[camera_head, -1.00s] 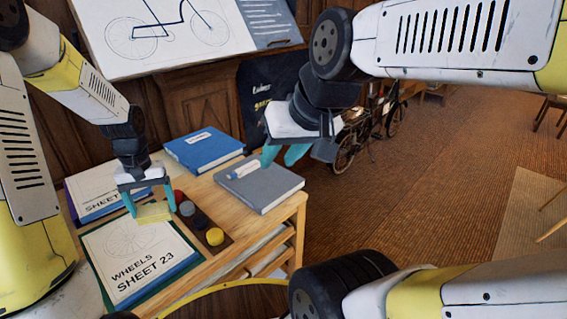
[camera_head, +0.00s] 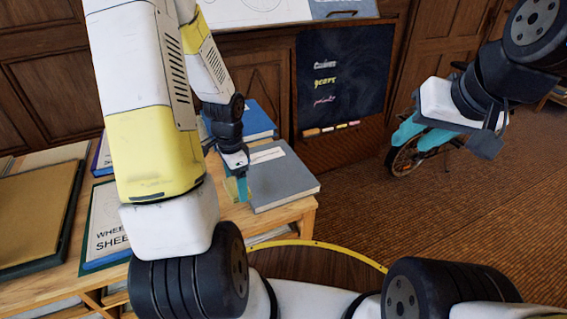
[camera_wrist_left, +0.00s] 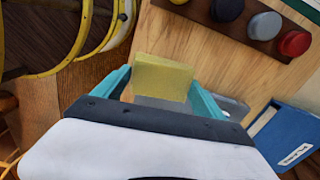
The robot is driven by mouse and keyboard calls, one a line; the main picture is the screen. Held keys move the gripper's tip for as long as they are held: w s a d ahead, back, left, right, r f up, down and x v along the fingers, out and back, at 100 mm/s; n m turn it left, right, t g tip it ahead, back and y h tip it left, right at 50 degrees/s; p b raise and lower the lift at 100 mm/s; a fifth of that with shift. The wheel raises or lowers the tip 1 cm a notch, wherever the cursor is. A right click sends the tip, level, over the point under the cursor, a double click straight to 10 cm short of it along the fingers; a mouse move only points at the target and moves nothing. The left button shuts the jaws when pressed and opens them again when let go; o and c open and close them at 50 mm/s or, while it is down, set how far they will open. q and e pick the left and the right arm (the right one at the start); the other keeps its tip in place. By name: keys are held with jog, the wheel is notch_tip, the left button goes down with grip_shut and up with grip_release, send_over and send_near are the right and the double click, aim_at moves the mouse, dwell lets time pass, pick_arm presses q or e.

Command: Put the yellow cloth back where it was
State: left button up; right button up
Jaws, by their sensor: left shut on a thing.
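The yellow cloth (camera_wrist_left: 163,78) is a small folded block between the teal fingers of my left gripper (camera_wrist_left: 163,92). In the head view the left gripper (camera_head: 238,188) is beside the left edge of the grey book (camera_head: 285,180), over the wooden table. My own arm partly hides the cloth there, and I cannot tell whether the cloth touches the tabletop. My right gripper (camera_head: 422,135) is open and empty, in the air right of the table, in front of the bicycle.
A blue binder (camera_head: 256,118) lies behind the grey book. The wheels sheet (camera_head: 108,232) lies to the left, partly behind my arm. A tray of coloured discs (camera_wrist_left: 262,26) shows in the left wrist view. A chalkboard (camera_head: 345,80) stands behind.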

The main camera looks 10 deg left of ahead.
pick_arm(q)
jog(key=shift+s+a+f+m, duration=0.25)
jog(key=shift+s+m, duration=0.1)
jog(key=shift+m, duration=0.05)
jog(key=shift+w+d+f, duration=0.1)
jog(key=shift+w+d, duration=0.05)
jog(key=shift+w, duration=0.05)
send_over(272, 180)
jog(key=shift+s+f, duration=0.35)
jog(key=shift+f, duration=0.35)
jog(key=shift+w+f, duration=0.15)
jog(key=shift+f, duration=0.75)
jog(key=shift+w+f, duration=0.15)
jog(key=shift+f, duration=0.7)
jog(key=shift+f, duration=0.15)
